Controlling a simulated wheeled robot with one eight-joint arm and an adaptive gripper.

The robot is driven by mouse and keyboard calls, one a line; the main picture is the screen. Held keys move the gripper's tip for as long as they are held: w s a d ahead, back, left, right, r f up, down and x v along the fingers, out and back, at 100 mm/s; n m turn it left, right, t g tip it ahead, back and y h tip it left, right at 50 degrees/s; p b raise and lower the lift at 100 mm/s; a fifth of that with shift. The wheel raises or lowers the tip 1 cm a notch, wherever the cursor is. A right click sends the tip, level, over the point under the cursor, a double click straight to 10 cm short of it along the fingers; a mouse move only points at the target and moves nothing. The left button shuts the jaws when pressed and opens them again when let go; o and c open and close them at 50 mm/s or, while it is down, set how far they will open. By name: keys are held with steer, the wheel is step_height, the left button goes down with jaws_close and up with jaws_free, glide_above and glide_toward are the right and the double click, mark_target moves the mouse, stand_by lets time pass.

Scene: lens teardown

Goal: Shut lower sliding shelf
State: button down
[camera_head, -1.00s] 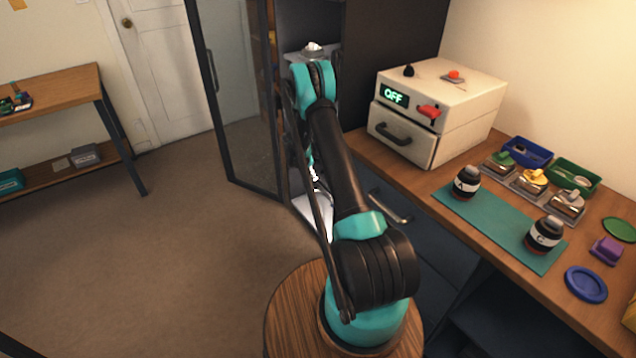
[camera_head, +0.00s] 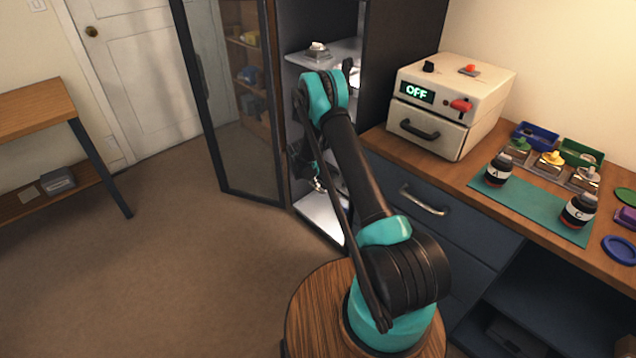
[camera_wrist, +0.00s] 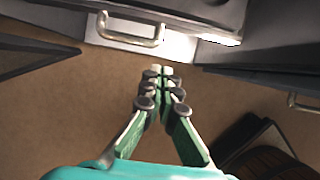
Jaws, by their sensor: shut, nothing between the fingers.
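The lower sliding shelf (camera_head: 318,214) is a pale panel at the bottom of the tall dark cabinet, pulled out past its front. My arm hides part of it in the head view. In the wrist view its pale surface (camera_wrist: 180,46) lies at the top, with a metal bar handle (camera_wrist: 130,40) along its front edge. My gripper (camera_wrist: 160,70) is shut and empty, just in front of the shelf, to the right of the handle and apart from it. In the head view my gripper (camera_head: 318,183) shows small above the shelf, partly hidden.
The cabinet's glass door (camera_head: 235,110) stands open at the left. An upper shelf (camera_head: 300,60) holds a small item. A wooden workbench with drawers (camera_head: 440,215) stands at the right, carrying an OFF-display box (camera_head: 455,105) and jars on a mat. The floor (camera_head: 180,270) at the left is clear.

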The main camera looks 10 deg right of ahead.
mark_target(329, 188)
steer(key=x, duration=0.6)
steer(key=shift+f, duration=0.15)
steer(key=shift+w+d+f, duration=0.15)
steer(key=shift+w+d, duration=0.5)
steer(key=shift+d, duration=0.2)
steer(key=shift+w+d+f, duration=0.1)
steer(key=shift+w+d, duration=0.55)
steer(key=shift+d, duration=0.25)
steer(key=shift+d, duration=0.1)
steer(key=shift+w+d, duration=0.6)
steer(key=shift+d, duration=0.2)
steer(key=shift+w+d, duration=0.2)
steer(key=shift+a, duration=0.1)
